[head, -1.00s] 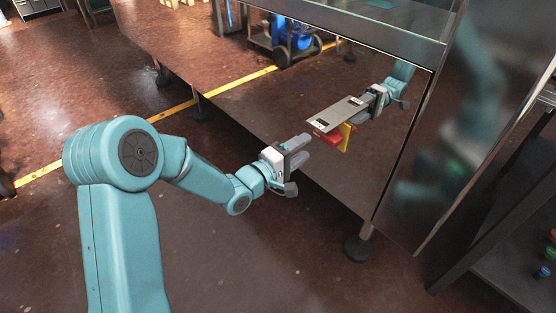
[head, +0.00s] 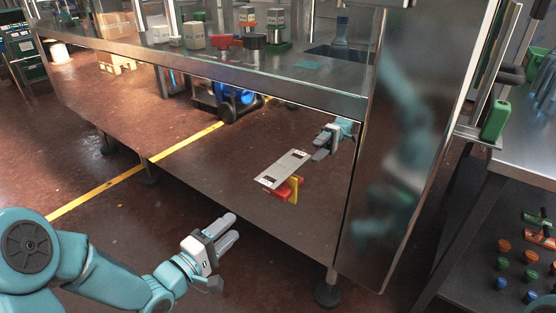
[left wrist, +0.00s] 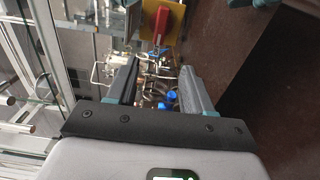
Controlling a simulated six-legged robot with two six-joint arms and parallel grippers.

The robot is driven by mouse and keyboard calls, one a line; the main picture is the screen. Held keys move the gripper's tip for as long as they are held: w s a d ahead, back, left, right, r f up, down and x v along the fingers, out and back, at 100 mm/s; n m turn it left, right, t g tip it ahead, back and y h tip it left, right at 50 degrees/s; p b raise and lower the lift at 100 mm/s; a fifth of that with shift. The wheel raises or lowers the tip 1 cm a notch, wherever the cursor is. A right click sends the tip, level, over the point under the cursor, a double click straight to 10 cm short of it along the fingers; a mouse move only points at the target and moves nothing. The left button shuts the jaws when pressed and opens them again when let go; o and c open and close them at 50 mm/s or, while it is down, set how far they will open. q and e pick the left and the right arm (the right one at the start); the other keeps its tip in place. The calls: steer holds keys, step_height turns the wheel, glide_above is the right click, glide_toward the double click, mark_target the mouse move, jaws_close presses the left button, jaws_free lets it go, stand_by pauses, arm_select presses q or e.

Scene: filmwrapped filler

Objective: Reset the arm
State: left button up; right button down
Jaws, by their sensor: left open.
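My left gripper (head: 234,227) is at the lower middle of the head view, on the teal arm that comes in from the left. Its two grey fingers are apart, and nothing shows between them. In the left wrist view the two dark fingers (left wrist: 157,78) are also spread, with free space between them. The gripper is in front of the machine's shiny lower panel (head: 215,150), apart from it. A red and yellow switch (head: 289,190) shows at this panel, up and right of the gripper. My right gripper is not directly in view.
The machine's metal worktop (head: 250,72) carries several pale boxes and a red part. A teal gripper shape in the panel looks like a reflection. Brown floor is clear around the arm.

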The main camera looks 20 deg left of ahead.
arm_select(q)
steer(key=s+d+f+m+g, duration=0.1)
steer(key=s+d+f+g, duration=0.15)
steer(key=d+f, duration=0.5)
steer(key=s+d+f+g, duration=0.2)
steer(key=d+f+g, duration=0.25)
steer(key=f, duration=0.55)
steer(key=s+d+f+m+g+y, duration=0.1)
steer(key=s+f+m+g, duration=0.45)
steer(key=s, duration=0.35)
steer(key=s+f+m+g+y, duration=0.1)
steer(key=s+f+m+g, duration=0.35)
steer(key=s+f, duration=0.3)
step_height(320, 180, up, 26)
steer(key=m+p, duration=0.1)
steer(key=p, duration=2.4)
steer(key=shift+s+d+p, duration=0.15)
steer(key=shift+s+p, duration=0.15)
steer(key=shift+s, duration=0.05)
steer(key=shift+f, duration=0.15)
